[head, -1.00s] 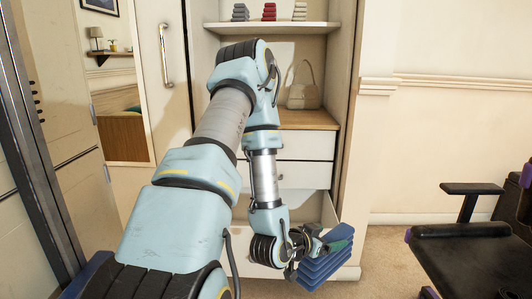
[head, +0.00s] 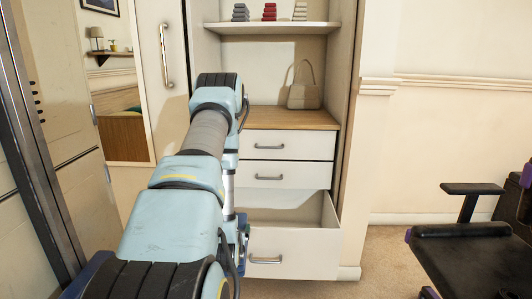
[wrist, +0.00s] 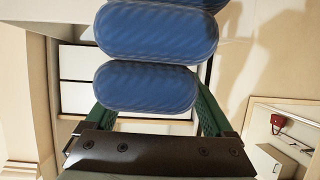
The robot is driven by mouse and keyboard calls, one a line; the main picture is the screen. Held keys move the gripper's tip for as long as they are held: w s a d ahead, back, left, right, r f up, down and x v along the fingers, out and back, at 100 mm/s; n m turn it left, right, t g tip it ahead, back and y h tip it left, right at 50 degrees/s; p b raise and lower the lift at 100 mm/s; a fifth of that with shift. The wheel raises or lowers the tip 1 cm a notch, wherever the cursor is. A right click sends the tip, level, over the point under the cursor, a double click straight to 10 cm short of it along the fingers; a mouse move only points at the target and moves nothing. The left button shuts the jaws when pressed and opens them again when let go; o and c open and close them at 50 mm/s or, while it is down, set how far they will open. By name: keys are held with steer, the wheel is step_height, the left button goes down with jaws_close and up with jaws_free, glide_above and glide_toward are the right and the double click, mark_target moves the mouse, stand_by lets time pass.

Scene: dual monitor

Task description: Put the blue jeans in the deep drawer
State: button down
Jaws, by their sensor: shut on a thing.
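The blue jeans (wrist: 150,87) are a folded stack with rounded edges, close up in the wrist view. My gripper (wrist: 152,112) is shut on the jeans, with a green finger on each side of them. In the head view my arm hides the jeans and nearly all of my gripper, around the left edge of the drawer. The deep drawer (head: 300,250) is the bottom one of the cabinet and is pulled open. The part of its inside that shows looks empty. I cannot tell whether the jeans are over the drawer or beside it.
Two shut drawers (head: 290,146) are above the deep drawer. A wooden counter (head: 260,117) holds a handbag (head: 303,88), and folded stacks sit on the shelf (head: 270,28) above. A mirrored door (head: 165,130) stands at left. A black chair (head: 470,240) is at right, with carpet between.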

step_height(320, 180, up, 20)
steer(key=p, duration=1.9)
steer(key=v, duration=0.5)
steer(key=shift+r, duration=0.2)
steer(key=shift+a, duration=0.1)
